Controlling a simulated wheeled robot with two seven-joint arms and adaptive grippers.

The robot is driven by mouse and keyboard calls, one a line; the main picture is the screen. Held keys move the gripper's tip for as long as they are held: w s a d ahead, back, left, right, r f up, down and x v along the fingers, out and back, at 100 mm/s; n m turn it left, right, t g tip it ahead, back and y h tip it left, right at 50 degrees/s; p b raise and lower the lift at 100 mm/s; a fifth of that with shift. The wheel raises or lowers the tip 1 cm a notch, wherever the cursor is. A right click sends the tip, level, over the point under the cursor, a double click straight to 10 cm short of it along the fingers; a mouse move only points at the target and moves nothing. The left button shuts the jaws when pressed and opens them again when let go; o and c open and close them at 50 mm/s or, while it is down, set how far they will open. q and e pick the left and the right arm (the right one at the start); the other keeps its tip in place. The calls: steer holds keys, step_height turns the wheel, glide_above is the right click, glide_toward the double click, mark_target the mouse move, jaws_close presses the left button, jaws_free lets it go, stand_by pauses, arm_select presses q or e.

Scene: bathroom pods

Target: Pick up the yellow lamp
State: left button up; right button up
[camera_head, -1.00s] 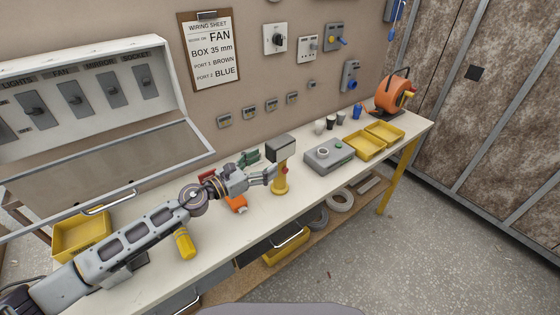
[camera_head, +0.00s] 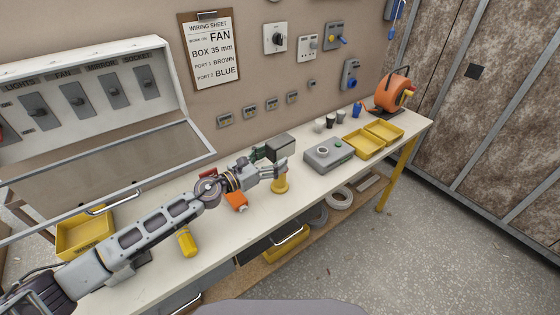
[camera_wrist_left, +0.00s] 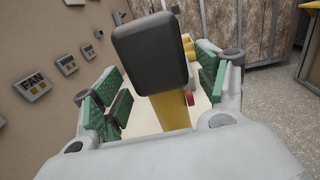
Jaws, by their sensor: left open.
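The yellow lamp (camera_head: 280,186) stands upright on the workbench, with a yellow post and base and a dark grey boxy head (camera_head: 280,147). My left gripper (camera_head: 279,168) is at the post, just below the head. In the left wrist view the lamp's dark head (camera_wrist_left: 150,55) fills the upper middle and its yellow post (camera_wrist_left: 170,110) runs down between the open, green-padded fingers of my gripper (camera_wrist_left: 163,95). I see no clear contact between pads and post. The head hides part of the post. My right gripper is out of view.
A grey box with a round top part (camera_head: 328,154) stands right of the lamp, and two yellow trays (camera_head: 364,147) lie beyond it. An orange object (camera_head: 236,200) and a yellow-handled tool (camera_head: 187,241) lie near my left arm. An orange cable reel (camera_head: 392,92) stands at the far end.

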arm_select(q)
steer(key=shift+x, duration=0.9)
steer(key=shift+p+x, duration=0.35)
steer(key=shift+x, duration=0.4)
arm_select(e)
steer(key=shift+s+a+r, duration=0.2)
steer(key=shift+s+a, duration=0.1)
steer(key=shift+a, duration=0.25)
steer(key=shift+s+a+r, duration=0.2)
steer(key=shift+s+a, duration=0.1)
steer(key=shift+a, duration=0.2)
